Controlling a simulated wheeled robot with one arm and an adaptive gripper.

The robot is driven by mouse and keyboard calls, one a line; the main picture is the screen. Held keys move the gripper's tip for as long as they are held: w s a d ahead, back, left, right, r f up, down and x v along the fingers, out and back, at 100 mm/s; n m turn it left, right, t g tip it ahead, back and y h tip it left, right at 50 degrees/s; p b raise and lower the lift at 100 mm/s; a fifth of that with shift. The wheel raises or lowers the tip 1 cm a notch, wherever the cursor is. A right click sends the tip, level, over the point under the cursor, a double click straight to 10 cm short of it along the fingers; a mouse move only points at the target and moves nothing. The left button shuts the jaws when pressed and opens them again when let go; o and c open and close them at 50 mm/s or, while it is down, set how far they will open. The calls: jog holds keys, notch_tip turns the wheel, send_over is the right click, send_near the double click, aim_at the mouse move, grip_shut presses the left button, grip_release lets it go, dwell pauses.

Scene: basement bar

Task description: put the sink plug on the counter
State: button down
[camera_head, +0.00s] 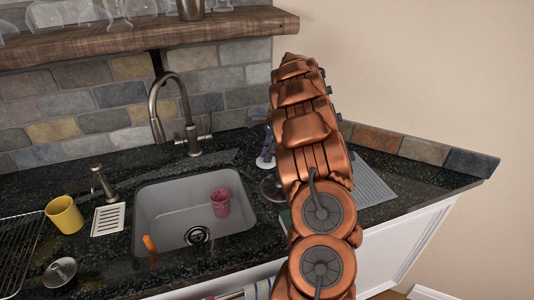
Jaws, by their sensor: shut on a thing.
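My copper-coloured arm stands up on the right side of the head view, over the counter. My gripper cannot be made out; the arm hides what lies behind it. The dark speckled counter (106,254) surrounds a grey sink (163,205). A round metal drain fitting (197,235) shows in the sink floor; I cannot tell whether a plug sits in it. A small round metal piece with a knob (61,272) lies on the counter at the lower left. It may be a sink plug or a lid.
A pink cup (220,203) and an orange-handled thing (149,246) are in the sink. A tall faucet (188,130) rises behind it. A yellow mug (65,214), soap dispenser (103,185), white slotted dish (108,219) and wire rack (16,255) stand left. A ribbed drainer (371,187) lies right.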

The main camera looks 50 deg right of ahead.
jog(key=c, duration=1.1)
grip_release()
jog(key=shift+o, duration=0.2)
jog(key=shift+r, duration=0.1)
jog(key=b+v, duration=0.1)
jog(key=v, duration=0.6)
jog(key=shift+r+b, duration=0.25)
jog(key=shift+b, duration=0.1)
